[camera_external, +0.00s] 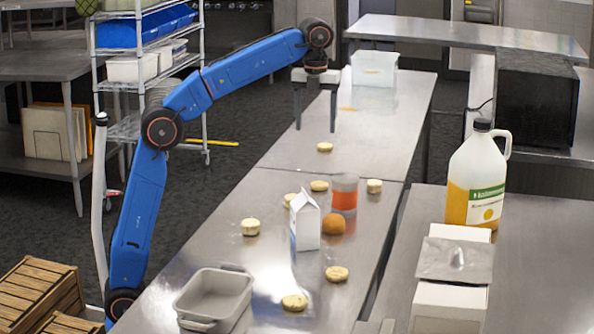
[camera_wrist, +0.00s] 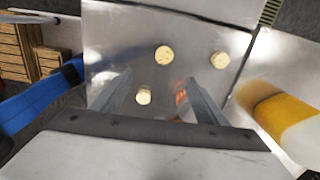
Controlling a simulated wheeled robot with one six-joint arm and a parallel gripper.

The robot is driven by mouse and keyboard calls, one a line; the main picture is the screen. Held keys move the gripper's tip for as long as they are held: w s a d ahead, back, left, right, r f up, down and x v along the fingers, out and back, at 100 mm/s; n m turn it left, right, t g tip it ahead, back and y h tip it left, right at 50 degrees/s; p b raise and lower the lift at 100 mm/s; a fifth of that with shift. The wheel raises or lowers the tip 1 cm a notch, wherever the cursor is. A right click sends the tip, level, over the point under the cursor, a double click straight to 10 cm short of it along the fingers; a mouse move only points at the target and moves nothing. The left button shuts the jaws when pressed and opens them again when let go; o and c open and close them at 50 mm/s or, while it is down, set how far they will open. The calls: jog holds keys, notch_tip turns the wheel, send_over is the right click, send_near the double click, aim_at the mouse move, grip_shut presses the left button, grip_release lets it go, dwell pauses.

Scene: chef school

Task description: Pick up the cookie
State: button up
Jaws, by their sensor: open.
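Several round, pale-golden cookies lie spread on the steel tables. One cookie (camera_external: 325,147) lies alone on the far table, below my gripper (camera_external: 315,128). Others include one by the glass (camera_external: 374,186), one left of the carton (camera_external: 250,227) and one near the front (camera_external: 294,302). My gripper is open and empty, pointing down with its fingers apart, above the table. In the wrist view, one cookie (camera_wrist: 144,97) shows between the fingers (camera_wrist: 158,78). Two more cookies (camera_wrist: 164,55) (camera_wrist: 218,59) show beyond the fingertips. I cannot tell which cookie is meant.
A white carton (camera_external: 305,222), an orange (camera_external: 333,224) and a glass of red drink (camera_external: 344,195) stand amid the cookies. A grey baking pan (camera_external: 213,300) is at the front and a clear bin (camera_external: 374,70) at the back. A large juice jug (camera_external: 477,180) stands right.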

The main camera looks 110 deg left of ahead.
jog(key=a, duration=0.1)
send_over(319, 183)
jog(key=shift+m, duration=0.3)
jog(key=f, duration=1.1)
jog(key=shift+s+a+f, duration=0.2)
jog(key=shift+a+f, duration=0.1)
jog(key=shift+a, duration=0.05)
jog(key=shift+w+d+f, duration=0.1)
jog(key=shift+f, duration=1.35)
jog(key=shift+w+d+f, duration=0.1)
jog(key=shift+f, duration=1.3)
jog(key=c, duration=1.1)
